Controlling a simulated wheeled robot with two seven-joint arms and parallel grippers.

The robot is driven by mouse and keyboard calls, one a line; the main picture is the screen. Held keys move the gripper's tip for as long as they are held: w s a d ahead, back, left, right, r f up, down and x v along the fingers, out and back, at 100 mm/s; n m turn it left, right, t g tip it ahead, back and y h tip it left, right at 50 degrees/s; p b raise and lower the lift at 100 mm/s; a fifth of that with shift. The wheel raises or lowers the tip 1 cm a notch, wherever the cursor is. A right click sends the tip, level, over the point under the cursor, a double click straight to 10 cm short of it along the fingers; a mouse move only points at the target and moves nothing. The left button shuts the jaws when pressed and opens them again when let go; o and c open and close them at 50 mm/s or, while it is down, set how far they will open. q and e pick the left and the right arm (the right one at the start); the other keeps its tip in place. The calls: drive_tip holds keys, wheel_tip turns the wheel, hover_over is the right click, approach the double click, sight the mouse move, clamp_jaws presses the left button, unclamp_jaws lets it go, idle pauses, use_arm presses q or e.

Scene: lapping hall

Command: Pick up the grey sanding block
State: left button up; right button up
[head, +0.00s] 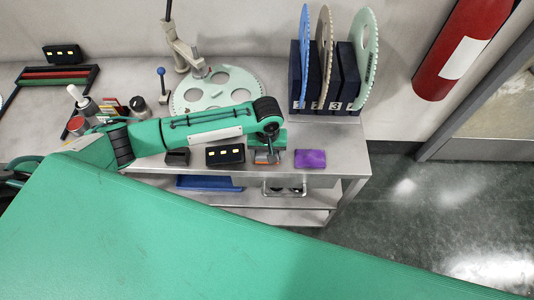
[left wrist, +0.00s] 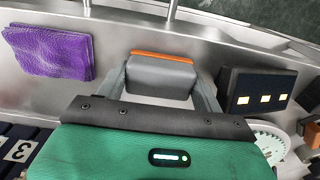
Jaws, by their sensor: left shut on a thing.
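The grey sanding block (left wrist: 160,78) has an orange strip along one long edge. In the left wrist view it sits between the two fingers of my left gripper (left wrist: 160,88), which is shut on it. In the head view my left gripper (head: 266,156) points down near the front edge of the steel bench (head: 345,160), and only a small part of the block (head: 264,158) shows beneath it. I cannot tell whether the block touches the bench top. My right gripper is in neither view.
A purple cloth (head: 310,159) lies just right of the block, and a black box with pale squares (head: 225,154) stands just left. Behind are a pale green disc (head: 225,88) and a numbered rack (head: 345,80) holding upright toothed discs. A lower shelf holds a blue tray (head: 208,183).

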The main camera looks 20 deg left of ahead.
sight(267, 153)
use_arm(q)
wheel_tip(267, 153, up, 19)
drive_tip(key=b, duration=0.2)
drive_tip(key=shift+r, duration=0.15)
